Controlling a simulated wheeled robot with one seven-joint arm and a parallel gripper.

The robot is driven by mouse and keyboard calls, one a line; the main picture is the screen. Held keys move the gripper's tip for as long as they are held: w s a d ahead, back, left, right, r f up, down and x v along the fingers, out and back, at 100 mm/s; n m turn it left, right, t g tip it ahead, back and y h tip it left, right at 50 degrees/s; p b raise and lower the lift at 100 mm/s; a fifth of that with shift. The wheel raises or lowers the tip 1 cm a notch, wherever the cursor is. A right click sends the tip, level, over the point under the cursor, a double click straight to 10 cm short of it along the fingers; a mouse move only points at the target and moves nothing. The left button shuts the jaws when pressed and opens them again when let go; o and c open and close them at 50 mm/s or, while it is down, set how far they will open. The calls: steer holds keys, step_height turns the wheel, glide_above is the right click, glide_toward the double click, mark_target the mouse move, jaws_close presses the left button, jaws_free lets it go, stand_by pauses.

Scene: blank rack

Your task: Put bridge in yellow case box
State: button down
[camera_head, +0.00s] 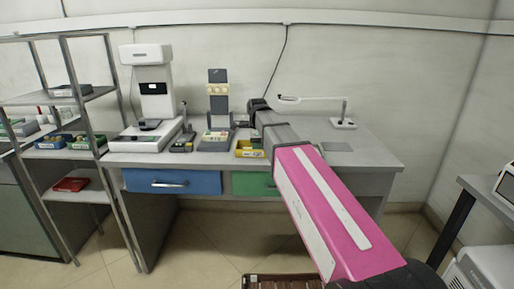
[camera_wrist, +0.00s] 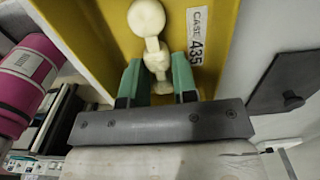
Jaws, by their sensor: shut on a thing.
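In the wrist view, my gripper (camera_wrist: 158,78) has green fingertips closed around the lower part of the cream-coloured bridge (camera_wrist: 148,18). Its rounded upper end sticks out beyond the fingertips. The yellow case box (camera_wrist: 98,32) fills the background behind the bridge, with a white label reading CASE 435. I cannot tell whether the bridge touches the box. In the head view, the yellow case box (camera_head: 249,149) sits at the table's front edge, beside my arm. My fingertips and the bridge cannot be made out there.
The grey table (camera_head: 370,153) holds a white device (camera_head: 155,90) at left, a dark upright stand (camera_head: 217,90), a small tray (camera_head: 215,140) left of the case box, and a magnifier lamp (camera_head: 343,123) at right. A metal shelf rack (camera_head: 75,100) stands left. The table's right end is clear.

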steer(key=shift+f, duration=0.15)
steer(key=c, duration=0.9)
jaws_free()
step_height(320, 180, up, 12)
steer(key=shift+r, duration=0.2)
